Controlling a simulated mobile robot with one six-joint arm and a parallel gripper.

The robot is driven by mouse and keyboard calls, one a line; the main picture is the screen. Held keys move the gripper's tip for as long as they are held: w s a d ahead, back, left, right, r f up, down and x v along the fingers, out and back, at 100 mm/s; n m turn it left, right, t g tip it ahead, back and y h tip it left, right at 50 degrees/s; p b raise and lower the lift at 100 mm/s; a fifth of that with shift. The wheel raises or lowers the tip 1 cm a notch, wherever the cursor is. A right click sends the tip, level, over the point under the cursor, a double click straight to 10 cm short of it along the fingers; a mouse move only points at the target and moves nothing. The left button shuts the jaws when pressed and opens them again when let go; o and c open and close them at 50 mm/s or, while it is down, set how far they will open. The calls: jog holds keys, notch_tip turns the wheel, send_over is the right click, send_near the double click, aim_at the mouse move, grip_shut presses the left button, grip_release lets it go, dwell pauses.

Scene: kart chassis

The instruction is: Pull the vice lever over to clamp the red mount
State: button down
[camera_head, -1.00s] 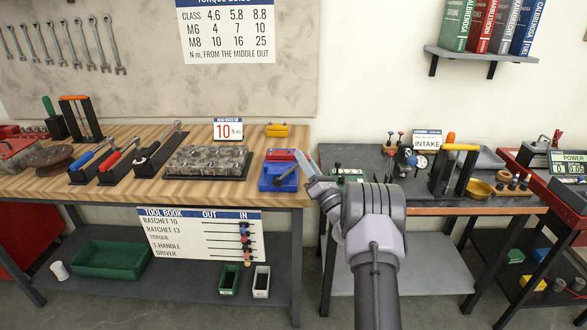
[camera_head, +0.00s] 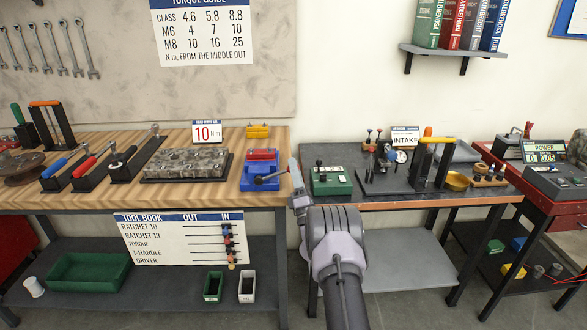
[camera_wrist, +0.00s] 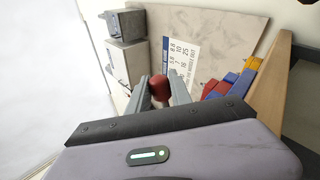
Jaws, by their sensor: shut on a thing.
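The blue vice (camera_head: 252,184) sits at the right end of the wooden bench, with the red mount (camera_head: 263,154) at its back. The vice lever (camera_head: 274,176) runs right from a dark pivot and rises slightly towards my gripper (camera_head: 295,174). In the wrist view my gripper (camera_wrist: 160,91) is shut on a round red knob (camera_wrist: 160,86), which looks like the lever's end. The red mount (camera_wrist: 217,89) and blue vice (camera_wrist: 237,83) show to its right there. My gripper hides the lever's tip in the head view.
A yellow part (camera_head: 257,131) lies behind the vice. An engine block (camera_head: 187,162) stands to its left. A green box (camera_head: 331,181) with a black knob stands on the lower bench to the right. A gap separates the benches.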

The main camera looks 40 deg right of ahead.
jog(key=shift+f, duration=0.45)
jog(key=c, duration=1.3)
grip_release()
jog(key=shift+o, duration=0.7)
jog(key=shift+d, duration=0.15)
jog(key=shift+r, duration=0.2)
jog(key=shift+f, duration=0.15)
